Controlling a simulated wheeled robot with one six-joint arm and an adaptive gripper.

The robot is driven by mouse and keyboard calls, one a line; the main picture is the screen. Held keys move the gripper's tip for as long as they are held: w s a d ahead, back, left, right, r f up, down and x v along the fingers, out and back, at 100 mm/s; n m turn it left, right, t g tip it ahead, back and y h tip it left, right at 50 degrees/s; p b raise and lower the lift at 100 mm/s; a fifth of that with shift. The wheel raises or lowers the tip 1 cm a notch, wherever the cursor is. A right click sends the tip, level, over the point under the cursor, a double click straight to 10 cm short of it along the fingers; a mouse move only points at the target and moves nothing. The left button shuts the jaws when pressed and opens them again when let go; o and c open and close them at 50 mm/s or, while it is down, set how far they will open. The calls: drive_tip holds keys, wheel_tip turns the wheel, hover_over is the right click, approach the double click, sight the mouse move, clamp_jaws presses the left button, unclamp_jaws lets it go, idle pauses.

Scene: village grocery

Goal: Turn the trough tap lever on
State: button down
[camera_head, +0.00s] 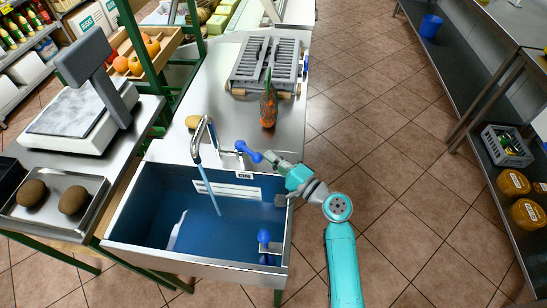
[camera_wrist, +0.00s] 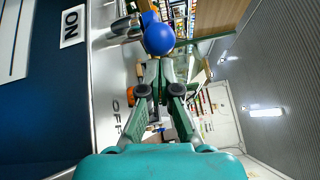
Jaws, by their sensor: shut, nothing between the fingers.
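The trough tap (camera_head: 203,138) is a curved metal spout over the blue-lined trough (camera_head: 275,268). A pale blue stream (camera_head: 208,188) runs down from its spout into the trough. The blue tap lever (camera_head: 248,152) with a round end stands at the right of the tap. In the wrist view its blue ball (camera_wrist: 159,39) is just beyond my fingertips. My gripper (camera_head: 270,158) is shut and empty, with its tips at or very near the ball; contact cannot be told.
A second blue knob (camera_head: 264,237) is at the trough's near right. A pineapple (camera_head: 268,107) and a grey slatted rack (camera_head: 266,65) are on the counter behind. A scale (camera_head: 82,112) and a tray with brown fruit (camera_head: 52,196) stand left. The tiled floor right is clear.

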drive_tip(key=s+a+m+t+h, duration=0.1)
drive_tip(key=s, duration=0.1)
drive_tip(key=s+a+m+t+h, duration=0.1)
drive_tip(key=shift+s+a+t+h, duration=0.3)
drive_tip(key=shift+s+t, duration=0.05)
drive_tip(key=shift+t, duration=0.05)
idle(0.5)
